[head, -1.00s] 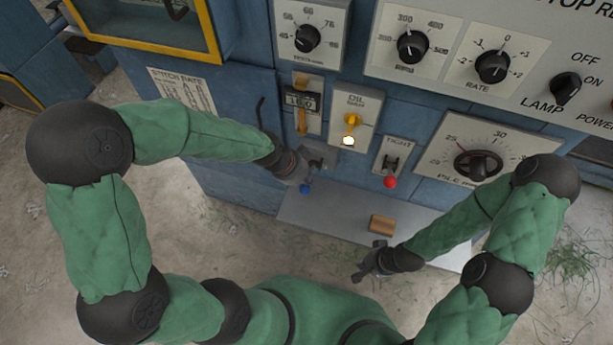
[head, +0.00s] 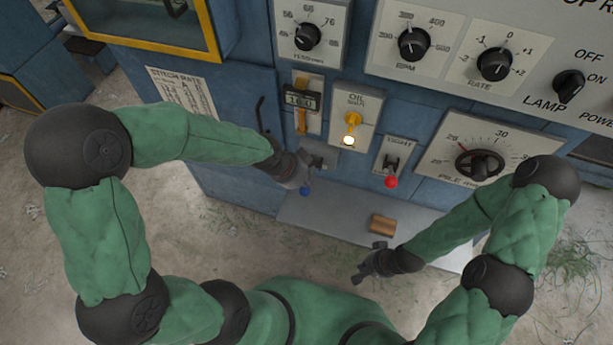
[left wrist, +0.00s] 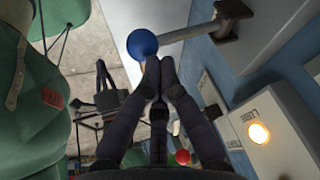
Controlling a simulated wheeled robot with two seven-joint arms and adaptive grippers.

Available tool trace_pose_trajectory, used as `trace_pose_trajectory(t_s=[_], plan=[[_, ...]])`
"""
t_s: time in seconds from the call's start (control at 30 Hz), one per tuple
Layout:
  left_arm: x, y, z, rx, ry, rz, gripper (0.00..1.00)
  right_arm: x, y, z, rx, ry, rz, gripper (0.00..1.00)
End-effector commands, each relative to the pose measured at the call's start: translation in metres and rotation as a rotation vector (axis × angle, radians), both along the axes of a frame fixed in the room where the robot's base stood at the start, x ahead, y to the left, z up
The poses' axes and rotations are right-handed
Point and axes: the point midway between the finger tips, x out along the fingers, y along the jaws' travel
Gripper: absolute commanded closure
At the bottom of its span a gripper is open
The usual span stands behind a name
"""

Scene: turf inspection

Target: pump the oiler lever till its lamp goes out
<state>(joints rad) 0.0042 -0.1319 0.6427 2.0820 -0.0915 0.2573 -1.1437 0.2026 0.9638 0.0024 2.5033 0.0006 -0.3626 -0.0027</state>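The oiler lever is a grey rod ending in a blue ball knob (head: 304,190), sticking out of a dark bracket on the blue machine front. In the left wrist view the knob (left wrist: 142,44) is just beyond my fingertips, with the rod running right to its mount. My left gripper (left wrist: 160,68) has its fingertips together with nothing between them; I cannot tell whether they touch the knob. The oil lamp (head: 348,141) glows yellow-white, and it also glows in the left wrist view (left wrist: 258,133). My right gripper (head: 368,268) hangs away from the panel, its finger opening unclear.
To the right are a switch with a red ball (head: 391,182) and a pile dial (head: 480,165). A brown block (head: 382,223) lies on the grey ledge (head: 330,218) below. A thin dark hook rises beside my left wrist.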

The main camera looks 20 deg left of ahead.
Motion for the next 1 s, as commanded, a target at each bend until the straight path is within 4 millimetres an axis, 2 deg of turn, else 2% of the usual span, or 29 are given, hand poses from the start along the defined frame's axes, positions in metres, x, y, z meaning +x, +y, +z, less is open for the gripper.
trace_pose_trajectory(t_s=[1.0], plan=[[-0.0062, -0.0003, -0.0114, 0.000, 0.005, -0.002, 1.00, 0.0000, 0.0000, -0.0082, 0.000, 0.000, 0.000, 1.00]])
